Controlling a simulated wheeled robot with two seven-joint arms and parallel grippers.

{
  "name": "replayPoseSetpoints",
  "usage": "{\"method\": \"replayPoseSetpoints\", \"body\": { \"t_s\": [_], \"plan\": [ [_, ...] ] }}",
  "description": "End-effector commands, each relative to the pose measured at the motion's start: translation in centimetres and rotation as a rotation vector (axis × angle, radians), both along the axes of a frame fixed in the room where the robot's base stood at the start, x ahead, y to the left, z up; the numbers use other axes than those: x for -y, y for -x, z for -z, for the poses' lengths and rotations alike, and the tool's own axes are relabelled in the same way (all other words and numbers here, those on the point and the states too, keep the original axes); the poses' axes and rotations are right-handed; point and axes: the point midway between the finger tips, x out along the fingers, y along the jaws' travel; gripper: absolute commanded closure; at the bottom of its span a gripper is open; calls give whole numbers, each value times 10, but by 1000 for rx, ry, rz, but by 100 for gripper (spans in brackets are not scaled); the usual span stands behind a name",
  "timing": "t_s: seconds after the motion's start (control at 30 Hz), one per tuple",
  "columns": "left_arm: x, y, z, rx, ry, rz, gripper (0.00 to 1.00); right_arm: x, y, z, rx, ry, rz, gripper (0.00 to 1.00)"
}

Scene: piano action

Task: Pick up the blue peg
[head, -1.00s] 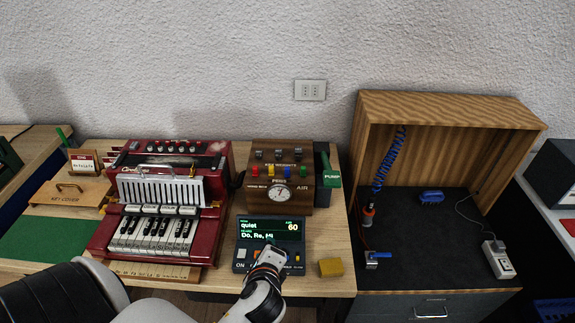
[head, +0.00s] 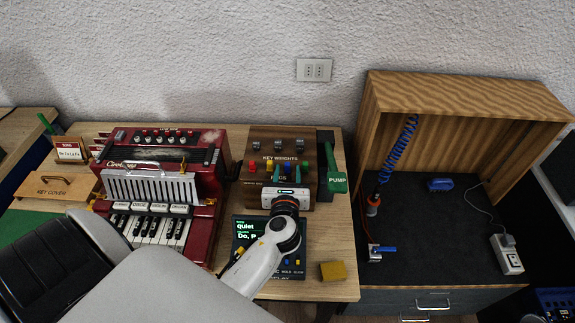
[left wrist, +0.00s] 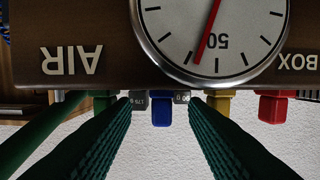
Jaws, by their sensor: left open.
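The blue peg (head: 288,167) stands out from the wooden box (head: 325,160) in a row between a yellow and a green peg. In the left wrist view, which is upside down, the blue peg (left wrist: 161,110) shows in the gap between the two dark green ribbed fingers of my left gripper (left wrist: 161,97). The fingers are apart and hold nothing; whether they touch the peg I cannot tell. In the head view my left gripper (head: 287,181) is at the front of the box, below the pegs, and hides the gauge. My right gripper is not in view.
The yellow (left wrist: 222,102), red (left wrist: 275,106) and green (left wrist: 104,102) pegs are close by. The gauge (left wrist: 215,40) is near the fingers. A red accordion (head: 160,190) stands at left, a display (head: 245,228) in front, a yellow block (head: 333,271) at right.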

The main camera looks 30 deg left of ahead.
Motion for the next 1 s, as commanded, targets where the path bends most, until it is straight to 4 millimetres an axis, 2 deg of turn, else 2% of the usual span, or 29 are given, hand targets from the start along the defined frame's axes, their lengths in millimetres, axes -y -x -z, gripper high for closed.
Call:
{"method": "replayPoseSetpoints", "body": {
  "t_s": [0.1,0.2,0.37,0.6,0.87,1.0],
  "plan": [
    [-9,-13,0,0,-1,-1,60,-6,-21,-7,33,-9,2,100],
    [-18,-26,3,-1,-1,-1,60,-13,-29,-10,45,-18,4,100],
    [-26,-40,7,0,0,0,60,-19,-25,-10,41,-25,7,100],
    [-27,-41,7,-1,1,0,60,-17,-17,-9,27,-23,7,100],
    [-27,-41,8,0,1,0,100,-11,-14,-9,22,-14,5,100],
    [-26,-41,8,0,1,0,100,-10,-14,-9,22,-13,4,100]
  ]
}}
